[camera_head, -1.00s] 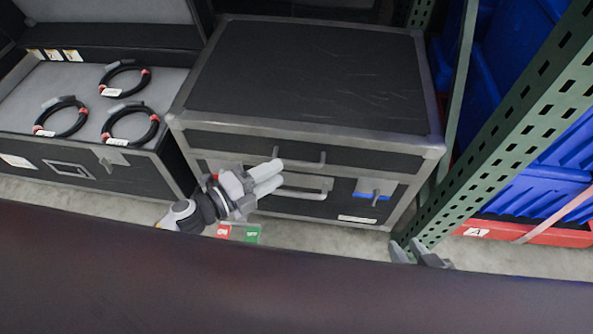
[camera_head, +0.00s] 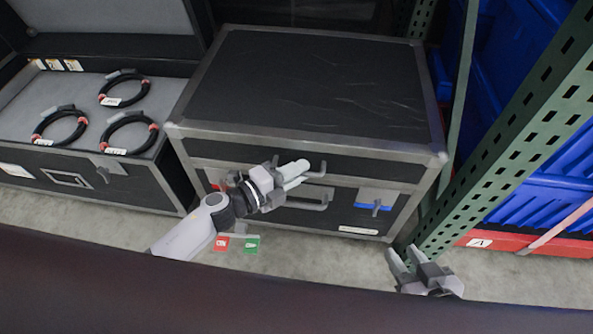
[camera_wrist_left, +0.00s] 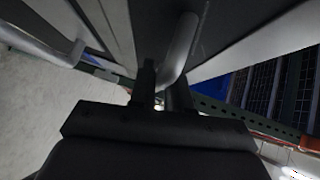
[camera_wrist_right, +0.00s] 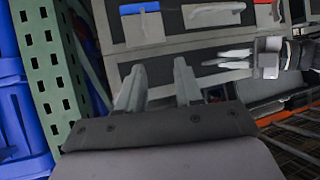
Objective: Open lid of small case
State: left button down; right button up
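The small case (camera_head: 310,82) is black with silver edges, and its lid is down. A grey lid handle (camera_head: 318,170) sits on its front, with a second handle (camera_head: 310,204) below. My left gripper (camera_head: 300,173) is at the lid handle. In the left wrist view the handle bar (camera_wrist_left: 179,45) runs between the left fingers (camera_wrist_left: 163,88), which are close together around it. My right gripper (camera_head: 401,257) is open and empty, low in front of the case's right corner; its spread fingers (camera_wrist_right: 157,88) show in the right wrist view.
A latch with a blue strip (camera_head: 375,202) is on the case's lower front right. An open case (camera_head: 85,172) with several black cable coils stands at left. A green perforated rack post (camera_head: 500,140) and blue totes (camera_head: 550,190) are close on the right.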

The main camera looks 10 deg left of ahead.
aim_at(314, 152)
pick_arm(q)
jog(key=shift+r, duration=0.1)
pick_arm(e)
jog(key=shift+d, duration=0.1)
